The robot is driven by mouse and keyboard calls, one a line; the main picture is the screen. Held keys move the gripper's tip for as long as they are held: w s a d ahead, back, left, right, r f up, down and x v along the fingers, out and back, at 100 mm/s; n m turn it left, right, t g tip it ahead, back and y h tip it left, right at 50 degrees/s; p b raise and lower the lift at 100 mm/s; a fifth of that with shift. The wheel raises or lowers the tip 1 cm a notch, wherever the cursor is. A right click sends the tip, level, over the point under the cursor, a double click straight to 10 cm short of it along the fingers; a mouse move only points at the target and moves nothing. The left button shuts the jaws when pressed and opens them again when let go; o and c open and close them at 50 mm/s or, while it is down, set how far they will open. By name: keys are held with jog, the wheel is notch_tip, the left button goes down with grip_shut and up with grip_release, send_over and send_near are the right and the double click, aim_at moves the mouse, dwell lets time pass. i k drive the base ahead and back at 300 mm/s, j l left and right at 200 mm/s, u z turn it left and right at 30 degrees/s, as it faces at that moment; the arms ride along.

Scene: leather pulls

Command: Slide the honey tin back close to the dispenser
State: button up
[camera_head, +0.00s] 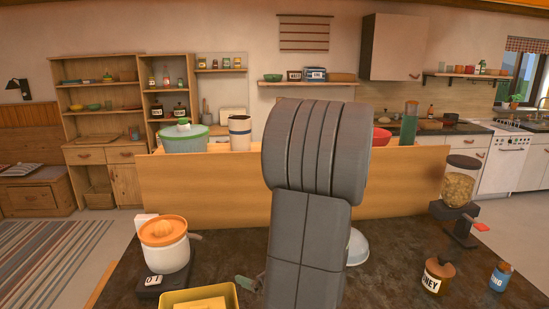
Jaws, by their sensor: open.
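The honey tin (436,277), brown with a pale label reading "HONEY" and a darker lid, stands upright on the dark counter (390,285) at the lower right. The dispenser (461,187) has a clear tub of yellowish flakes, a dark stand and a red handle. It stands behind and slightly right of the tin, with bare counter between them. My grey arm fills the middle of the view, and my gripper cannot be made out.
A blue tin (500,277) stands right of the honey tin. A white pot with an orange lid (164,243) sits on a dark scale at left, by a yellow tray (228,296). A pale bowl (358,247) is partly hidden behind my arm. A wooden panel (210,190) rises behind the counter.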

aim_at(433, 285)
jog(key=k+l, duration=0.15)
jog(key=l, duration=0.15)
jog(key=k+l, duration=0.15)
jog(key=l, duration=0.2)
jog(key=k+l, duration=0.15)
jog(key=l, duration=0.15)
jog(key=k+l+u, duration=0.1)
jog(key=l, duration=0.25)
